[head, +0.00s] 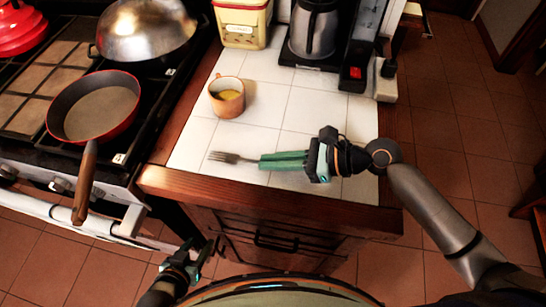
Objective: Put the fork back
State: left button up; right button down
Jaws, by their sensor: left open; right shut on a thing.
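The fork (232,157) is over the white tiled counter top near its front edge, with its tines pointing left. My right gripper (264,160) reaches in from the right and is shut on the fork, with its green fingers around the handle end. The fingers hide the rest of the handle. I cannot tell whether the fork touches the tiles or is slightly above them. My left gripper (202,256) is open and empty, low in front of the cabinet, below the counter edge.
An orange-rimmed mug (227,97) stands behind the fork. A coffee maker (315,30) and a yellow-and-white container (242,22) stand at the back. A pan (95,108) sits on the stove, its handle overhanging the front. A dark handle (276,243) is on the cabinet front.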

jog(key=shift+f, duration=0.1)
jog(key=c, duration=0.9)
grip_release()
jog(key=v, duration=1.2)
jog(key=shift+s+d, duration=0.1)
jog(key=shift+d, duration=0.1)
